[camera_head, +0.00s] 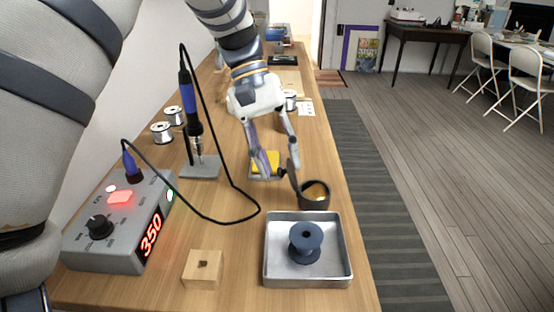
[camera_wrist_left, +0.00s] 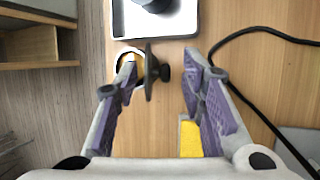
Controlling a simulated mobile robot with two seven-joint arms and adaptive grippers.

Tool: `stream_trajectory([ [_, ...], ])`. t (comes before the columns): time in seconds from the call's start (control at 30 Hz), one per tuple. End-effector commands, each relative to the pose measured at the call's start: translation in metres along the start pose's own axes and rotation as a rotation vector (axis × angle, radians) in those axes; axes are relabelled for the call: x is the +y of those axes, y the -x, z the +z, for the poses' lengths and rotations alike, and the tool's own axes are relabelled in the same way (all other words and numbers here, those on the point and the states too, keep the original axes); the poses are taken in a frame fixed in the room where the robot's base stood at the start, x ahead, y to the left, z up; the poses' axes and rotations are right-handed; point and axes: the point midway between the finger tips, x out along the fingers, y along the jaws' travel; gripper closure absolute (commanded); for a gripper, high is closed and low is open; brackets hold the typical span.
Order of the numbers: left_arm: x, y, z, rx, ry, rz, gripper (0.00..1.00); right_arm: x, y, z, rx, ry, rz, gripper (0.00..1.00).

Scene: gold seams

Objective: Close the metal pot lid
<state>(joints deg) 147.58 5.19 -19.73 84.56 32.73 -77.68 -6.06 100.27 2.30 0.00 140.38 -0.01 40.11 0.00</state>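The small dark metal pot (camera_head: 316,198) stands on the wooden bench just behind the tray, with something golden inside. Its lid (camera_head: 293,176) stands open, upright at the pot's left rim. In the left wrist view the lid (camera_wrist_left: 149,72) shows edge-on, with its dark knob (camera_wrist_left: 165,72) facing right; the pot (camera_wrist_left: 124,57) is partly hidden behind a finger. My left gripper (camera_head: 279,167) is open above the bench beside the lid. In the wrist view its fingertips (camera_wrist_left: 161,66) are apart, with lid and knob appearing between them; contact cannot be told. My right gripper is not in view.
A metal tray (camera_head: 273,277) with a blue spool (camera_head: 306,241) sits in front of the pot. A yellow sponge (camera_head: 265,163) lies behind the gripper. A soldering station (camera_head: 120,225), its looping black cable (camera_head: 232,219) and a wooden block (camera_head: 203,269) are left.

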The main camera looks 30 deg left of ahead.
Motion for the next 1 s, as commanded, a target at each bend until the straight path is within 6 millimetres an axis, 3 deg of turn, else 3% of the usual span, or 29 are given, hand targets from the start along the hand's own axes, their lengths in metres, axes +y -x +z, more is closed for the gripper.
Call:
stream_trajectory([
  [0.33,-0.0001,-0.0090,-0.0004,0.000,0.001,0.000,0.63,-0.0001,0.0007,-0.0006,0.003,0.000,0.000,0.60],
  [0.5,-0.0004,-0.0088,-0.0004,0.000,0.001,-0.001,1.00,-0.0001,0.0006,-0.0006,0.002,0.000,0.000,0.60],
  [1.0,0.0017,-0.0083,-0.0003,-0.001,0.019,-0.045,1.00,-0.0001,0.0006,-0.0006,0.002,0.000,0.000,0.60],
])
